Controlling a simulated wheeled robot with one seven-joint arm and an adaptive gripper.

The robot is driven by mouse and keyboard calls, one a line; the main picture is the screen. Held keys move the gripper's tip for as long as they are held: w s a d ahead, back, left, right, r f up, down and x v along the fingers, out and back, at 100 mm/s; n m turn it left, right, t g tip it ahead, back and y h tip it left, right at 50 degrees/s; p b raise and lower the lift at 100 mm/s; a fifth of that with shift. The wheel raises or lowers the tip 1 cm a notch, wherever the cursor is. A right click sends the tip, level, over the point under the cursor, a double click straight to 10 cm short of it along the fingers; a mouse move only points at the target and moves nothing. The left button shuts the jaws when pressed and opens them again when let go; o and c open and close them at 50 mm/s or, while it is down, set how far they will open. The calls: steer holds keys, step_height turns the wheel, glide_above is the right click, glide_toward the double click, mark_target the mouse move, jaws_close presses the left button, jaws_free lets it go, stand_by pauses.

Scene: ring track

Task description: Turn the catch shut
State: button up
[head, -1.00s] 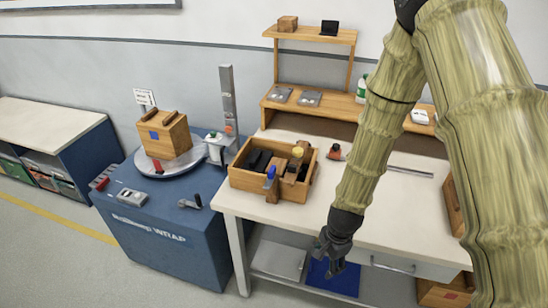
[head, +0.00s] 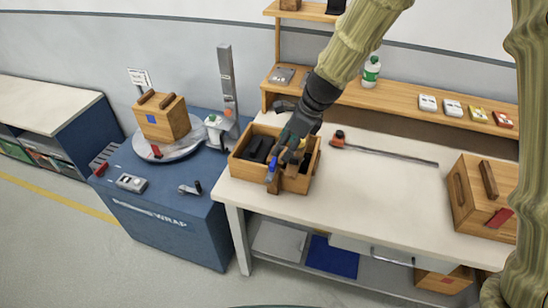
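My gripper (head: 287,153) reaches down over the open wooden tray (head: 238,178) on the bench. Its fingers are close to a tool with a blue end (head: 272,170) at the tray's front wall; I cannot tell if they touch or are shut on anything. No part is plainly a catch. Candidates are a red piece (head: 502,217) on the wooden box (head: 475,210) at the bench's right end, a red piece (head: 156,151) by the box (head: 162,118) on the turntable, and a small dark-ended lever (head: 190,189) on the blue machine.
The white bench (head: 375,200) is clear between the tray and the right-hand box, apart from a long thin rod with a red-and-black end (head: 338,138). A shelf behind holds a green-capped bottle (head: 372,70) and small packs. A grey mast (head: 227,80) stands left of the tray.

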mark_target(274, 162)
steer(key=x, duration=0.2)
steer(key=p+x, duration=0.1)
steer(key=x, duration=0.1)
steer(key=shift+w+d+f, duration=0.1)
steer(key=shift+w+f, duration=0.1)
steer(key=shift+w, duration=0.05)
steer(key=shift+p+x, duration=0.5)
steer(key=shift+x, duration=1.8)
steer(key=shift+s, duration=0.1)
steer(key=c, duration=1)
